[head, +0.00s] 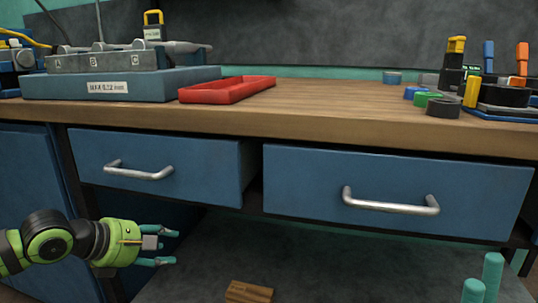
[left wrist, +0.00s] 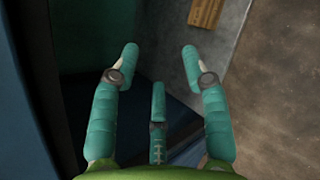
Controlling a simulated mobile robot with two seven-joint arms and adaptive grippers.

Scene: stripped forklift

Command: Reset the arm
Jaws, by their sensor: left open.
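My left gripper (head: 168,247) is at the lower left of the head view, its teal fingers pointing right. It is open and empty, below the left drawer and clear of its handle. In the left wrist view the gripper (left wrist: 160,58) has its fingers spread, with nothing between them. Two teal fingertips of my right gripper (head: 482,281) poke up at the lower right edge of the head view. The rest of that gripper is out of frame, so its opening cannot be judged.
The left blue drawer (head: 160,165) seems slightly pulled out. The right blue drawer (head: 395,190) is beside it. A wooden block (head: 248,291) lies on the grey surface below; it also shows in the left wrist view (left wrist: 206,12). A red tray (head: 228,92) sits on the workbench (head: 330,120).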

